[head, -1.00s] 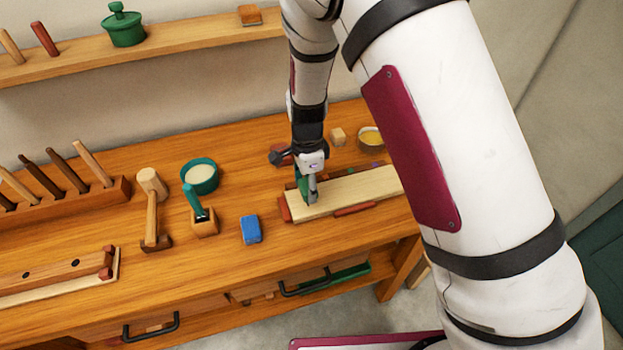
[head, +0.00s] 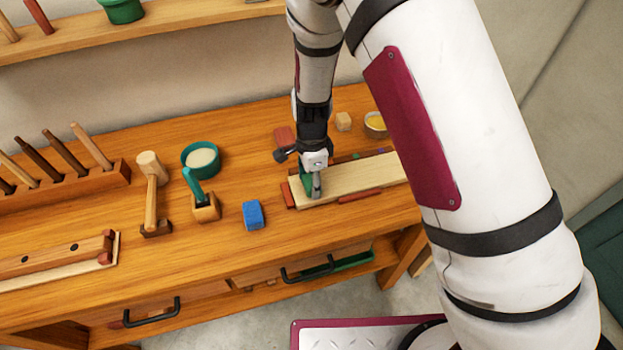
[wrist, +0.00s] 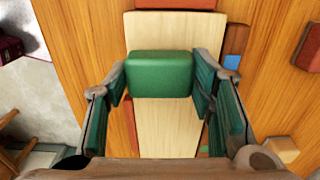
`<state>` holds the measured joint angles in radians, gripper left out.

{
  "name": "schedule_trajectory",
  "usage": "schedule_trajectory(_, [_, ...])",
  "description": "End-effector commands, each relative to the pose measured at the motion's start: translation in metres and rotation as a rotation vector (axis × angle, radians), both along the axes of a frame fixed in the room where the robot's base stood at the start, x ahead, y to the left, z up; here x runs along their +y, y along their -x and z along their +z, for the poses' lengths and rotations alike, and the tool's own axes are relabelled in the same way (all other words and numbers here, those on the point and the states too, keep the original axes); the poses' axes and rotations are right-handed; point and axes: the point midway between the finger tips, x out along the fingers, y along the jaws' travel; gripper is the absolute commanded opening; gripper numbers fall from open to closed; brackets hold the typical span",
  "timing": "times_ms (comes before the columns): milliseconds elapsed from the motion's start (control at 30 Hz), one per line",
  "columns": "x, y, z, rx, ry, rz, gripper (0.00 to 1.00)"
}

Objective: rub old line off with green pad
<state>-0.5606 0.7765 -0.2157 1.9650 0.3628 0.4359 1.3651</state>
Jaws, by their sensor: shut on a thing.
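My gripper (wrist: 160,80) is shut on a green pad (wrist: 160,72), one finger on each side of it. The pad is at the pale wooden board (wrist: 165,125), near the end with a red block; I cannot tell whether it presses on the wood. In the head view, my gripper (head: 313,190) points down at the left end of the board (head: 365,179). The pad is hard to tell from the green finger linings there. I can make out no line on the bare wood; the pad and fingers hide part of it.
Red blocks (head: 287,195) and strips (head: 360,196) border the board. A blue block (head: 252,215) lies to its left, with a brush in a wooden holder (head: 207,208), a teal bowl (head: 201,159) and a mallet (head: 151,195) beyond. Bench top between them is clear.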

Motion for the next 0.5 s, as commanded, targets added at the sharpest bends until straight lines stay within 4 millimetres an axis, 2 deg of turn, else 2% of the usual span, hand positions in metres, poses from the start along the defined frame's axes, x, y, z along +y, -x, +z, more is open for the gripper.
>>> schedule_trajectory(500, [-0.0001,-0.0001,-0.0063,0.001,0.0,0.0,0.27])
